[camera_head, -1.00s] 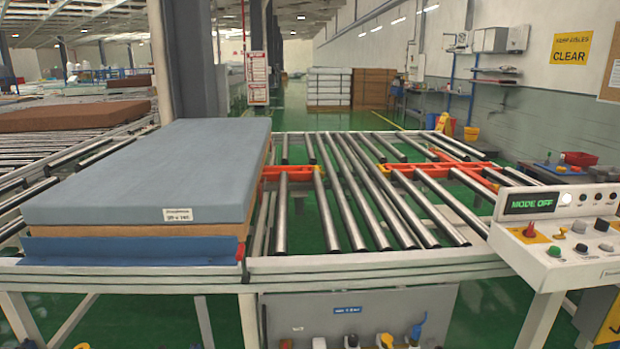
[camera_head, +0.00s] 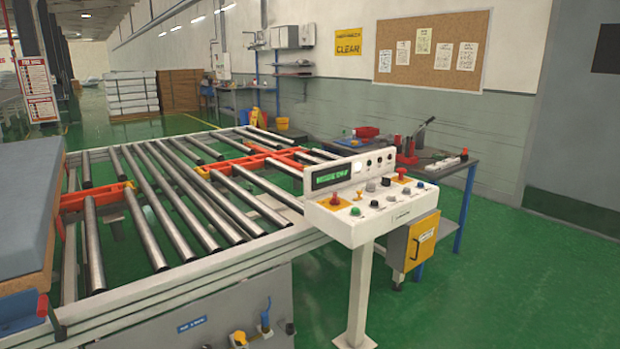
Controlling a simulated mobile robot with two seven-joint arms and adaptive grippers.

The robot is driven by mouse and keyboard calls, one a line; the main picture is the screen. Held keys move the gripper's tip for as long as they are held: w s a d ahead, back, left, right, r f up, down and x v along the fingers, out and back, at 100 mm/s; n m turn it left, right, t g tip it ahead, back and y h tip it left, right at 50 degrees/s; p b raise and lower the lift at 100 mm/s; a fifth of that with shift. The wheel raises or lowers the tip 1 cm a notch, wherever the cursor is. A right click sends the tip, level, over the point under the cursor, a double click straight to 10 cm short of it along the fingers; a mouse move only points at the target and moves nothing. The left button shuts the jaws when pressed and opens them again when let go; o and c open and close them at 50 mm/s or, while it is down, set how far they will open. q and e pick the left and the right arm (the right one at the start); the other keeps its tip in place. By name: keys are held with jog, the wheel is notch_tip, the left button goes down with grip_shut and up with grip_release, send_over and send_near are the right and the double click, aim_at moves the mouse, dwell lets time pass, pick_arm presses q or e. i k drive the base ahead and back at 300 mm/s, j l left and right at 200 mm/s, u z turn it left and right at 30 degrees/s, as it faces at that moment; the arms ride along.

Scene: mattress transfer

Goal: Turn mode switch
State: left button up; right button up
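A white control panel (camera_head: 372,222) stands on a post at the right end of the roller conveyor, in the middle of the view. Its green-lit display (camera_head: 332,177) is blurred, so I cannot read it clearly. Several knobs and buttons sit on its sloped face, among them a red one on a yellow plate (camera_head: 335,200), a green button and black and grey knobs. I cannot tell which of them is the mode switch. Neither of my grippers is in view.
The roller conveyor (camera_head: 150,290) with orange transfer sections fills the left. A blue mattress (camera_head: 25,205) lies at the left edge. A workbench (camera_head: 455,170) with tools stands behind the panel. Green floor (camera_head: 500,290) is clear at the right front.

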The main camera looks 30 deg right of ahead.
aim_at(370, 187)
jog(key=z, duration=1.45)
jog(key=i+l, duration=0.25)
jog(key=i, duration=0.15)
jog(key=i+l+u, duration=0.15)
jog(key=i, duration=0.25)
jog(key=l, duration=0.1)
